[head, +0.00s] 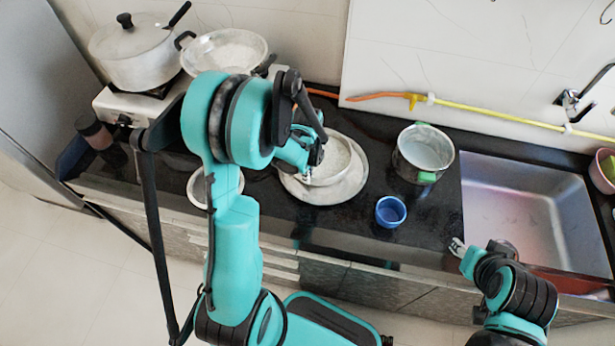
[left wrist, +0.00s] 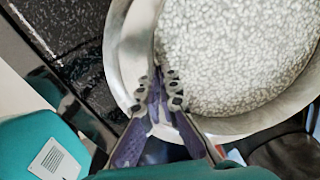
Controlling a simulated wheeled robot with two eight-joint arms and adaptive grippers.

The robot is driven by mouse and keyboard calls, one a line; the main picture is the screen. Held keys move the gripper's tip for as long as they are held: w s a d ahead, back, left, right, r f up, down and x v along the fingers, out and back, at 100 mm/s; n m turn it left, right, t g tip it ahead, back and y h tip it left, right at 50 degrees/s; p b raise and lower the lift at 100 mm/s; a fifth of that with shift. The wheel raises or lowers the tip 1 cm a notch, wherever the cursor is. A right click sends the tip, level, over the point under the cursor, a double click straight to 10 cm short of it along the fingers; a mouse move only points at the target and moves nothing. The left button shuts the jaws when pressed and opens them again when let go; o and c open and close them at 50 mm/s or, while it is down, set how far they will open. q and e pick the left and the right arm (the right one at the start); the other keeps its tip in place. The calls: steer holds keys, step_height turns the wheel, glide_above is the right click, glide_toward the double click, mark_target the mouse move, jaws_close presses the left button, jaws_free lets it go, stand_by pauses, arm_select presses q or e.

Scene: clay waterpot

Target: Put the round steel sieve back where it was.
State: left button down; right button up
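The round steel sieve (head: 332,163) has a pale speckled face and a plain steel rim. It is over a wider round steel dish (head: 318,194) on the black counter; I cannot tell whether it touches the dish. In the left wrist view the sieve (left wrist: 235,50) fills the upper right, with the dish (left wrist: 116,60) showing beyond its left edge. My left gripper (left wrist: 165,80) has its fingers close together at the sieve's left rim and appears shut on it. In the head view my left arm partly covers the sieve. My right gripper (head: 457,247) looks open and empty near the sink's front left corner.
A lidded pot (head: 135,58) and a pan (head: 225,50) stand on the stove at the left. A steel pot (head: 423,150) and a blue cup (head: 391,211) stand right of the dish. The sink (head: 520,210) lies at the right. A yellow hose (head: 500,116) runs along the wall.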

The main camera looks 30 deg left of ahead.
arm_select(q)
steer(key=shift+s+r, duration=0.1)
steer(key=shift+s+a, duration=0.1)
steer(key=c, duration=1.7)
jaws_free()
steer(key=shift+s+a, duration=0.1)
steer(key=shift+r, duration=0.4)
step_height(320, 180, up, 10)
steer(key=p, duration=0.4)
steer(key=s+d+r+n+t, duration=0.2)
steer(key=s+r+n, duration=0.2)
steer(key=n, duration=0.2)
steer(key=s+d+r+n+t, duration=0.2)
steer(key=s+d+r+n, duration=0.1)
steer(key=n, duration=0.3)
steer(key=s+d+r+n+t, duration=0.3)
steer(key=s+r+n, duration=0.1)
steer(key=r+n, duration=0.1)
steer(key=shift+s+d+n, duration=0.25)
steer(key=shift+s+n, duration=0.15)
steer(key=shift+n, duration=0.1)
